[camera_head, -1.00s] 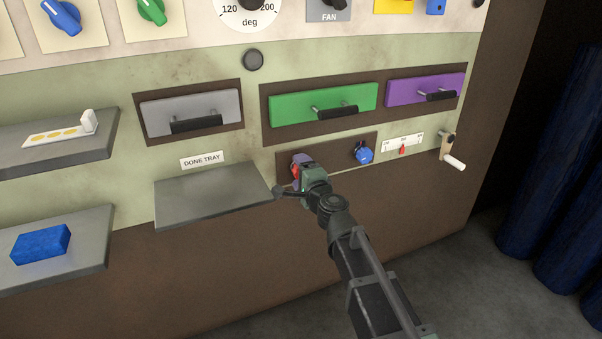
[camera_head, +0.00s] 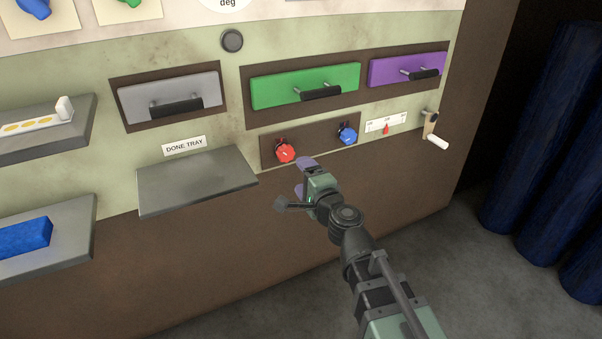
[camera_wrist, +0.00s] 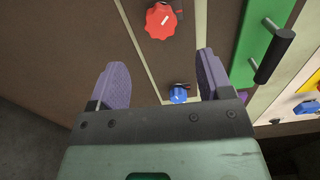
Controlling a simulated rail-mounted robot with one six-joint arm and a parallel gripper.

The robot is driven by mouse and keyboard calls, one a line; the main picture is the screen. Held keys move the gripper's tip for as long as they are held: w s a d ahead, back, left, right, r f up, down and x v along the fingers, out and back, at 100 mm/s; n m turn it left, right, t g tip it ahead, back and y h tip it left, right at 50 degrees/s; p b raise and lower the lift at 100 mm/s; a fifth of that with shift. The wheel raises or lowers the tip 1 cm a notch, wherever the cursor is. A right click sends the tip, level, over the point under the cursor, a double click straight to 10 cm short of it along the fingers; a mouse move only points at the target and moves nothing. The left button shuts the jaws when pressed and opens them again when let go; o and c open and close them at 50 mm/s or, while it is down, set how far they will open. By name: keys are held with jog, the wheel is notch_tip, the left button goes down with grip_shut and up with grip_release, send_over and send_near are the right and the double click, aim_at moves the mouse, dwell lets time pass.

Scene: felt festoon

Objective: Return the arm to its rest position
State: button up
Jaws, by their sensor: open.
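My gripper (camera_head: 302,177) is open and empty, with two purple fingers, just in front of the panel and below the red knob (camera_head: 285,151). In the wrist view my gripper (camera_wrist: 162,82) shows its fingers spread apart with nothing between them. The red knob (camera_wrist: 161,21) lies beyond the fingertips there, clear of them. A blue knob (camera_head: 347,135) sits to the right of the red knob on the same brown plate; it also shows in the wrist view (camera_wrist: 179,94), near the right finger's base.
The empty DONE TRAY shelf (camera_head: 197,181) juts out left of my gripper. Green (camera_head: 305,86), purple (camera_head: 407,69) and grey (camera_head: 170,98) drawers are above. A crank (camera_head: 434,133) sticks out at right. A blue block (camera_head: 24,238) rests on a lower left shelf. Open floor lies at right.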

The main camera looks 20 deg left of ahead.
jog(key=shift+a, duration=0.1)
jog(key=s+a+f+n+g+p, duration=0.1)
jog(key=s+f+n+g, duration=0.4)
jog(key=s+n+g, duration=0.4)
jog(key=d+f+n+g+h+p, duration=0.2)
jog(key=d+f+n+h, duration=0.1)
jog(key=d, duration=0.3)
jog(key=s+d+r+m+g+h+p, duration=0.15)
jog(key=d+h+p, duration=0.3)
jog(key=d, duration=0.95)
jog(key=s+d+g+h+p, duration=0.1)
jog(key=s+d+h+p, duration=0.3)
jog(key=d, duration=1)
notch_tip(320, 180, up, 37)
jog(key=w+p, duration=0.2)
jog(key=p, duration=3.4)
jog(key=shift+w+d, duration=0.25)
jog(key=shift+w, duration=0.1)
